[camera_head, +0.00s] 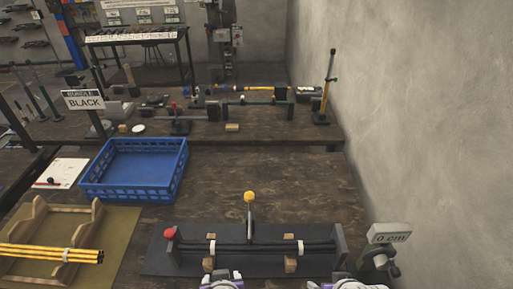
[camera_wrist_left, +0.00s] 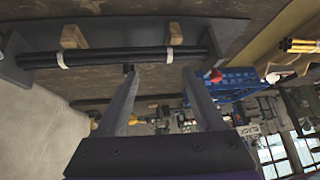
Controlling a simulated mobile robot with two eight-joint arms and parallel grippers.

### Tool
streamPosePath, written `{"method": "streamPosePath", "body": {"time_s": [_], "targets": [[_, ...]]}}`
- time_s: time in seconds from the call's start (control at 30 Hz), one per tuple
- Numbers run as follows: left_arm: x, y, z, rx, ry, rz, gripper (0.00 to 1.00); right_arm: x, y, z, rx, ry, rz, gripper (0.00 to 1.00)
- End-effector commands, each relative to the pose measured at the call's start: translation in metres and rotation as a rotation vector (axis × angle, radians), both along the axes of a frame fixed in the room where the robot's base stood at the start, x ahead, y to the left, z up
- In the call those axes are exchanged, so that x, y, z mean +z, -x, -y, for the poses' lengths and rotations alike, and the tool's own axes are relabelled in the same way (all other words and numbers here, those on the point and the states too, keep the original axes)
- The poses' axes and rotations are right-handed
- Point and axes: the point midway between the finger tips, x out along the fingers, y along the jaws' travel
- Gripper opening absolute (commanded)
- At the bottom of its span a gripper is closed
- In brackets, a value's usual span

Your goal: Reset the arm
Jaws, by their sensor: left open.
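My left gripper (camera_head: 222,281) shows only in part at the bottom edge of the head view. In the left wrist view its two fingers (camera_wrist_left: 158,78) are spread, with nothing between them. My right gripper (camera_head: 350,284) is cut off by the bottom edge, so its fingers are hidden. Just beyond both stands a black fixture (camera_head: 157,258) with an upright lever topped by a yellow knob (camera_head: 249,197) and a red button (camera_head: 170,233). A bundle of black rods (camera_head: 265,247) with white ties lies across it on wooden blocks; it also shows in the left wrist view (camera_wrist_left: 115,57).
A blue crate (camera_head: 133,197), empty, stands at the left behind a wooden cradle holding yellow rods (camera_head: 40,253). A "BLACK" sign (camera_head: 84,100) stands farther back. A "0 cm" display (camera_head: 389,233) is at the right by the wall.

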Motion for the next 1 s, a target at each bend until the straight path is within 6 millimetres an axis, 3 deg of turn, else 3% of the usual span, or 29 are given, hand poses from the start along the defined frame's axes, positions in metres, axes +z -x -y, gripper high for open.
{"method": "streamPosePath", "body": {"time_s": [0.03,0.2,0.4,0.6,1.0], "targets": [[-0.009,0.0,-0.015,0.004,-0.002,-0.039,0.7,-0.001,0.001,0.0,0.0,0.0,-0.001,0.94],[-0.033,0.004,-0.053,-0.06,0.019,-0.146,0.7,-0.001,0.001,0.0,0.0,0.0,-0.001,0.94],[-0.044,0.005,-0.084,-0.128,0.06,-0.16,0.7,-0.001,0.001,0.0,0.0,0.0,-0.001,0.94],[-0.045,0.003,-0.097,-0.163,0.072,-0.138,0.7,-0.001,0.001,0.0,0.0,0.0,-0.001,0.94],[-0.045,0.003,-0.098,-0.17,0.071,-0.136,0.7,-0.001,0.001,0.0,0.0,0.0,-0.001,0.94]]}}
